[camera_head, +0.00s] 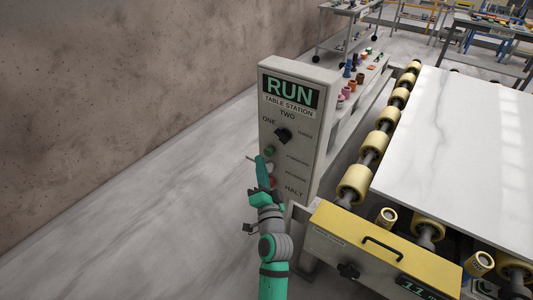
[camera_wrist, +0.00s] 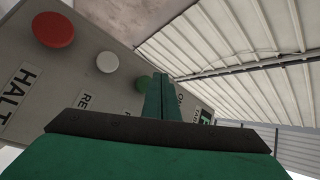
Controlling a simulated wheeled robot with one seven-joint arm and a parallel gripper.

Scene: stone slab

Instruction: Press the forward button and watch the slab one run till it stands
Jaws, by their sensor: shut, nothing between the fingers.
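The grey control panel (camera_head: 318,105), headed RUN TABLE STATION, stands left of the slab. Its green button (camera_head: 269,150) is beside the FORWARD label, below a black selector knob (camera_head: 284,135) with ONE, TWO and THREE around it; I cannot tell where the knob points. My gripper (camera_head: 262,160) is shut and empty, its tips close to the green button. In the wrist view the green button (camera_wrist: 143,82) shows just left of the fingers (camera_wrist: 160,76), partly hidden by them; contact is unclear. The pale slab (camera_head: 460,140) lies on the roller table.
The wrist view also shows a white button (camera_wrist: 107,62) and a red HALT button (camera_wrist: 53,29). Yellow rollers (camera_head: 353,184) line the table. A yellow front cover (camera_head: 385,236) with a handle is right of my arm. A shelf with small items (camera_head: 350,85) stands behind the panel. Floor at left is clear.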

